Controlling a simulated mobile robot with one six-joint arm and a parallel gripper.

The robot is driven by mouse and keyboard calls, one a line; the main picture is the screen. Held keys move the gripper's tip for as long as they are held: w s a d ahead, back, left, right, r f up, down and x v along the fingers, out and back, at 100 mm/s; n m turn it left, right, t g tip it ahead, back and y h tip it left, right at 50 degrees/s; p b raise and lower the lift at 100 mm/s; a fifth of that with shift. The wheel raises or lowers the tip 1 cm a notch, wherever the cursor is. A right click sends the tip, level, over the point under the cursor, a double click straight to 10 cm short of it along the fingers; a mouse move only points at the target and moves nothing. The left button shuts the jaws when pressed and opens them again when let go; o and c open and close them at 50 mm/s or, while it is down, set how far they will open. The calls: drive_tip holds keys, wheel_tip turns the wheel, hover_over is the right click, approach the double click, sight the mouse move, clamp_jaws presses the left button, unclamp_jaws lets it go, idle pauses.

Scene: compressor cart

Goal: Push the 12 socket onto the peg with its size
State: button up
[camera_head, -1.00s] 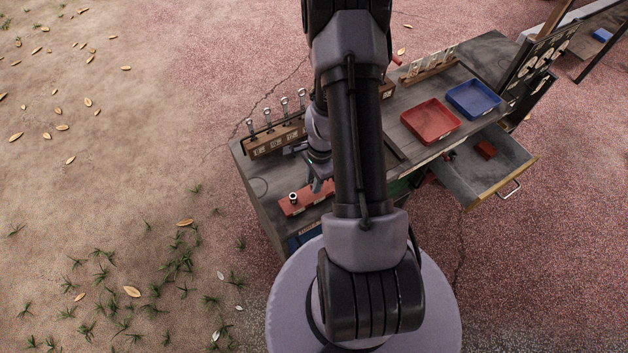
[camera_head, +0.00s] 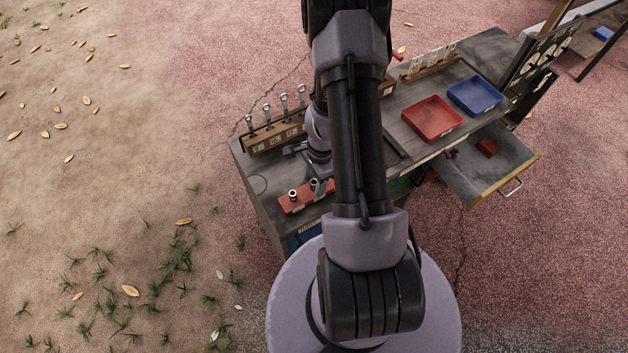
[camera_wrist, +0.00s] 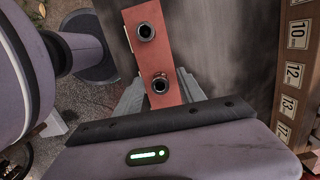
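A red rail (camera_wrist: 172,54) shows in the wrist view with two dark round sockets on it, a far one (camera_wrist: 146,31) and a near one (camera_wrist: 160,83). In the head view the red rail (camera_head: 303,198) lies on the cart, with the left socket (camera_head: 292,195) and the right socket (camera_head: 314,184) upright on it. I cannot read a size on either socket. My gripper (camera_wrist: 161,80) is open, its grey fingers apart on either side of the rail near the near socket. No finger visibly touches that socket. Pegs under the sockets are hidden.
A wooden rack (camera_wrist: 291,88) labelled 10, 12, 13 and 17 stands beside the rail; several ring-topped tools rise from it in the head view. A red tray (camera_head: 432,118), a blue tray (camera_head: 474,96) and an open drawer (camera_head: 470,175) are at the cart's right.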

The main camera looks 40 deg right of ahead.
wheel_tip(320, 180, up, 17)
drive_tip(key=d+p, duration=0.2)
drive_tip(key=p, duration=0.5)
drive_tip(key=shift+s+r, duration=0.15)
drive_tip(key=shift+s, duration=0.1)
drive_tip(key=w+a+r+n+t+b, duration=0.2)
drive_tip(key=a+r+n+t+b, duration=0.15)
drive_tip(key=a+r+n, duration=1)
drive_tip(key=s+a+r+n+t+b, duration=0.2)
drive_tip(key=s+a+r, duration=0.6)
drive_tip(key=a, duration=0.4)
drive_tip(key=shift+s+a+r+n+y, duration=0.15)
drive_tip(key=shift+s+a+n+y, duration=0.15)
drive_tip(key=shift+n, duration=0.25)
